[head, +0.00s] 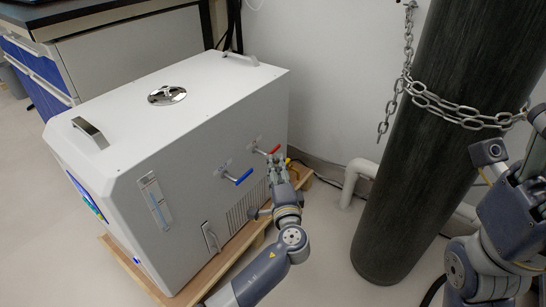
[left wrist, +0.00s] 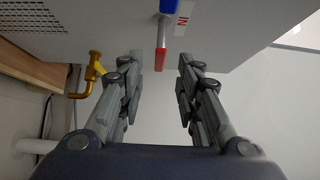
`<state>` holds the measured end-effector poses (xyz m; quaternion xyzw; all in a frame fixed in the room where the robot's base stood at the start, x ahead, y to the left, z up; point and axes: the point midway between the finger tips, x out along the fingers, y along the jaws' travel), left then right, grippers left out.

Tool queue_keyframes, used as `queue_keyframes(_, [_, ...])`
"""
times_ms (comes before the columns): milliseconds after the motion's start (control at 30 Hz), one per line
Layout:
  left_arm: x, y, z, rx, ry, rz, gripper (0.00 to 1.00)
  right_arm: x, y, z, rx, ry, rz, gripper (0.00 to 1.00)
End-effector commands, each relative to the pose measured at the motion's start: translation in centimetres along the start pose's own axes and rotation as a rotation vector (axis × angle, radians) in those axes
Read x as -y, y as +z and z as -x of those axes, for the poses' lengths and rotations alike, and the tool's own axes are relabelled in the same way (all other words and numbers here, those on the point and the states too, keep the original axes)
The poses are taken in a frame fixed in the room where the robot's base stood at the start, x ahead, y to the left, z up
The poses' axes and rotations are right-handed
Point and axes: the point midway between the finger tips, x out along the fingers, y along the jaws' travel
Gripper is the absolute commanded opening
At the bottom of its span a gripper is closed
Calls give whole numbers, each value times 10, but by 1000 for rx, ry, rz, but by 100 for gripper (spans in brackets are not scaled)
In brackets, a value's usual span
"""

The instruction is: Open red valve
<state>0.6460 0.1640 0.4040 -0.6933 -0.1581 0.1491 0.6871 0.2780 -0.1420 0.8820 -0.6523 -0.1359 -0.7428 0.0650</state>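The red valve (head: 273,150) is a small lever with a red handle on the side face of the white distiller box (head: 200,150). My left gripper (head: 280,164) is just in front of it and slightly below. In the left wrist view, the left gripper (left wrist: 160,72) is open, with its fingers wide apart. The red handle tip (left wrist: 160,58) shows between the fingertips, and I see no finger touching it. My right gripper (head: 514,150) is at the right edge of the head view, empty, its fingers spread and partly cut off.
A blue-handled valve (head: 243,176) sits left of the red one; blue also shows in the wrist view (left wrist: 170,6). A yellow fitting (left wrist: 92,75) is close to the left gripper. A dark gas cylinder (head: 420,150) with a chain (head: 440,108) stands at right. The box rests on a wooden pallet (head: 240,245).

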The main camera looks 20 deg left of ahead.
Motion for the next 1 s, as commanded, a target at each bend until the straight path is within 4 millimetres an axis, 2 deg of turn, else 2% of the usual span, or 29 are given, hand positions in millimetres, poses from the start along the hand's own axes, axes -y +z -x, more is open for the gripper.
queue_keyframes(100, [0,0,24,-1,2,2,32,0,0,0,0,0,0,56])
queue_keyframes(300, [0,0,46,0,0,0,32,0,0,0,0,0,0,56])
queue_keyframes(867, [1,0,49,-1,0,1,32,0,0,0,0,0,0,56])
queue_keyframes(1000, [3,-10,52,-68,29,49,32,-1,3,0,14,5,-2,56])
